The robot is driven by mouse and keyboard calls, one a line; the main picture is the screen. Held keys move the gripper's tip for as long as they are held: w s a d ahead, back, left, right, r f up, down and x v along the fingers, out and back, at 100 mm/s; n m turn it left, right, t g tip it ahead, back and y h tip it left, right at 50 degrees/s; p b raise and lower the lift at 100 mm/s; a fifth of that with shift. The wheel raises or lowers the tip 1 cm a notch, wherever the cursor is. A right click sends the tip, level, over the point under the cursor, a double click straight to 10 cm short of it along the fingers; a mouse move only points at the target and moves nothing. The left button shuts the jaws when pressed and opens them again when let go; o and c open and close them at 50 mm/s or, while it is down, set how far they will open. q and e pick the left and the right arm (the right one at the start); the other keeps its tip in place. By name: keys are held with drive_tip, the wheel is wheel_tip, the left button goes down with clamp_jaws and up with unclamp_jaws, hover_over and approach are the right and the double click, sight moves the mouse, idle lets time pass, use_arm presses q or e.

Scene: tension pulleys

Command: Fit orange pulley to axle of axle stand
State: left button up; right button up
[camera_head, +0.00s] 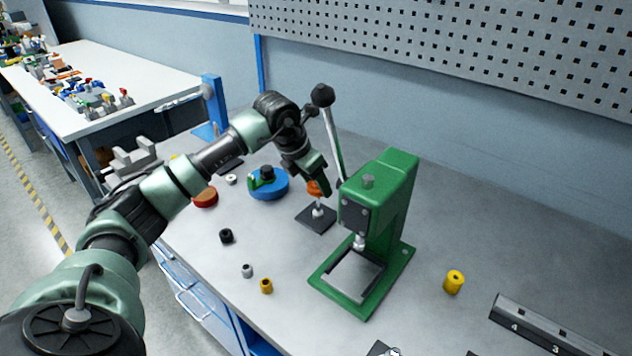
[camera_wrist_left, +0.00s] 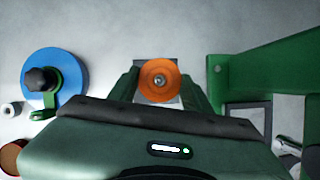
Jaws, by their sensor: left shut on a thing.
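The orange pulley (camera_head: 314,187) is held in my left gripper (camera_head: 320,184), directly over the axle stand. In the left wrist view the pulley (camera_wrist_left: 160,94) is seen face-on between the two green fingers (camera_wrist_left: 160,84), with its centre hole visible. The axle stand has a dark square base (camera_head: 309,224) and a short light axle (camera_head: 318,211) standing upright. The pulley is at or just above the axle top; I cannot tell whether they touch. In the wrist view the pulley hides the axle. My right gripper is not in view.
A green arbor press (camera_head: 384,187) with a long lever stands close right of the axle stand. A blue wheel (camera_head: 273,190) with a green bracket and a red disc (camera_head: 206,197) lie to the left. Small black, grey and yellow cylinders are in front. A yellow spool (camera_head: 454,281) is at right.

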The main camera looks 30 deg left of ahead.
sight(317, 205)
use_arm(q)
drive_tip(key=shift+f, duration=0.1)
drive_tip(key=shift+f+b, duration=1.1)
drive_tip(key=shift+f, duration=0.3)
drive_tip(key=shift+f, duration=0.1)
idle(0.4)
drive_tip(key=shift+f+b, duration=1.15)
drive_tip(key=shift+f, duration=0.25)
drive_tip(key=shift+f, duration=0.15)
drive_tip(key=shift+f+b, duration=0.45)
